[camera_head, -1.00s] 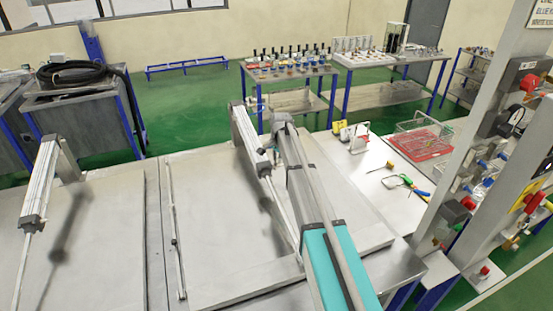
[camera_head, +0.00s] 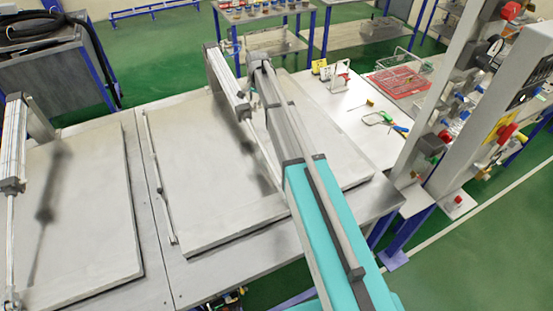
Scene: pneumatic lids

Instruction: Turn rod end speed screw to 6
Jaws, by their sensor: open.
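A silver pneumatic cylinder (camera_head: 226,82) stands tilted over the middle metal lid (camera_head: 190,200), its thin rod running down to the right. A second silver cylinder (camera_head: 14,145) stands at the left edge over the left lid (camera_head: 95,215), with its rod pointing down. A long grey and teal beam-like unit (camera_head: 330,230) crosses the centre and hides part of the middle lid. No speed screw and no setting number can be made out at this size. My gripper is not in view.
A tall grey post with valves and a red button (camera_head: 490,150) stands at the right. Green floor is open at the lower right and at the back.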

